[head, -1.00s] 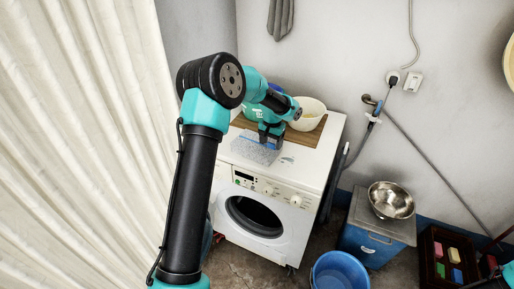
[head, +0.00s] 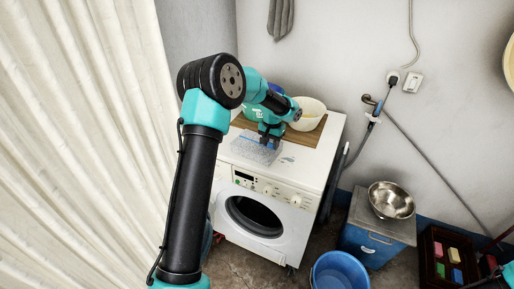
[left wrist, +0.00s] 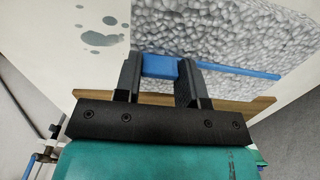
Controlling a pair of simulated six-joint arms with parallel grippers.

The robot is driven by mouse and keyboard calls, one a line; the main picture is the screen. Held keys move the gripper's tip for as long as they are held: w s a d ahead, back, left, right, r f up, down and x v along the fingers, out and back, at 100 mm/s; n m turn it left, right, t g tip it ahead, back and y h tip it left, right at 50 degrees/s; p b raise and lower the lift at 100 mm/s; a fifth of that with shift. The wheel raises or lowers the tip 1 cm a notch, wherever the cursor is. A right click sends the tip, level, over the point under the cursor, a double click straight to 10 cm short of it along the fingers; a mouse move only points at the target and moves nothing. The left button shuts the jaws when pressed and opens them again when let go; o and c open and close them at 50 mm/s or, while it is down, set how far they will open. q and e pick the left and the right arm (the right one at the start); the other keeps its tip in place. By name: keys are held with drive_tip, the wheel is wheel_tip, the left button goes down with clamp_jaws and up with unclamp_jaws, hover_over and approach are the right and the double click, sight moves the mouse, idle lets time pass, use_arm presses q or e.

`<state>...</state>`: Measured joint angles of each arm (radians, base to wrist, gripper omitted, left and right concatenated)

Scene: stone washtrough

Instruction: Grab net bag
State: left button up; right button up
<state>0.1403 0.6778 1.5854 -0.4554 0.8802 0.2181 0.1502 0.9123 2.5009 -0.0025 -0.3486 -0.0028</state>
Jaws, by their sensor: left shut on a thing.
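The net bag (head: 250,151) is a pale grey, mesh-textured pouch with a blue strip along one edge. It lies on top of the white washing machine, near its front left. In the left wrist view the bag (left wrist: 235,35) fills the upper right, with its blue strip (left wrist: 240,71) nearest my gripper. My left gripper (head: 269,142) reaches down onto the bag's far edge. In the left wrist view its fingers (left wrist: 162,66) are shut on the blue edge piece. My right gripper is not in view.
Behind the bag, a brown board (head: 307,136) on the washing machine (head: 306,170) carries a cream bowl (head: 312,107). To the right are a steel bowl (head: 391,199) on a blue-sided box, a blue bucket (head: 340,272) and a dark crate (head: 439,236). A curtain (head: 80,150) hangs at left.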

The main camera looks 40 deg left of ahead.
use_arm(q)
clamp_jaws()
drive_tip(key=shift+r, duration=0.15)
drive_tip(key=shift+r, duration=1.45)
drive_tip(key=shift+s+d+r, duration=0.15)
drive_tip(key=shift+s+r, duration=0.05)
drive_tip(key=s+d+r, duration=0.1)
drive_tip(key=s+d, duration=0.7)
drive_tip(key=s, duration=0.5)
drive_tip(key=shift+r, duration=0.2)
drive_tip(key=shift+s, duration=0.1)
